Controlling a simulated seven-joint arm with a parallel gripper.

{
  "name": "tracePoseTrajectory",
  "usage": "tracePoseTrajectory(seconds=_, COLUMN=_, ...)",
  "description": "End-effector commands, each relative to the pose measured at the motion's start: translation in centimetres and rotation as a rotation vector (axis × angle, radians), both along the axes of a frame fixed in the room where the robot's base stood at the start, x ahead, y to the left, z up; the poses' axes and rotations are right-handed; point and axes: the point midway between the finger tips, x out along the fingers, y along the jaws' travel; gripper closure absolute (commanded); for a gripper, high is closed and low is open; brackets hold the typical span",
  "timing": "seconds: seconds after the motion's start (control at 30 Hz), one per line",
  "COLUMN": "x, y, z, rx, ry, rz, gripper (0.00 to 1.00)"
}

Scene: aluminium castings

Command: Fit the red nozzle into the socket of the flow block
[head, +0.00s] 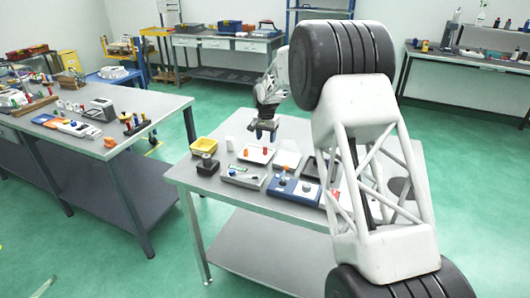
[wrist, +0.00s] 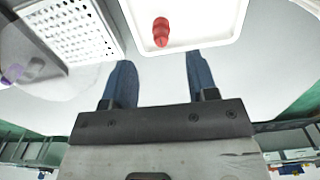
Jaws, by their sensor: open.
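The red nozzle (wrist: 161,32) lies in a shallow white tray (wrist: 190,48) at the top of the wrist view. My gripper (wrist: 160,78) is open and empty, its two blue fingers apart below the tray in that view. The nozzle lies ahead of the gap between them, not between them. In the head view my gripper (head: 266,136) hangs fingers down over the work table, near the small white trays. A blue block with a pale top (head: 294,190) and a grey block (head: 243,176) stand at the front of the table; I cannot tell which is the flow block.
A yellow bin (head: 204,146) and a dark block with a knob (head: 205,166) stand at the left of the table (head: 222,198). A white perforated rack (wrist: 70,30) shows left in the wrist view.

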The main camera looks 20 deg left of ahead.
Motion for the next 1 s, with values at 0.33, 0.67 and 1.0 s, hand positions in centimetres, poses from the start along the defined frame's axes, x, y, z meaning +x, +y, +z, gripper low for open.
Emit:
tracePoseTrajectory(seconds=0.33, x=0.0, y=0.0, z=-0.3, rx=0.0, ry=0.0, rz=0.0, gripper=0.47)
tracePoseTrajectory(seconds=0.67, x=-0.6, y=0.2, z=-3.5, rx=-0.001, ry=0.001, rz=0.0, gripper=0.47)
tracePoseTrajectory(seconds=1.0, x=-0.5, y=0.2, z=-5.2, rx=0.0, ry=-0.001, rz=0.0, gripper=0.47)
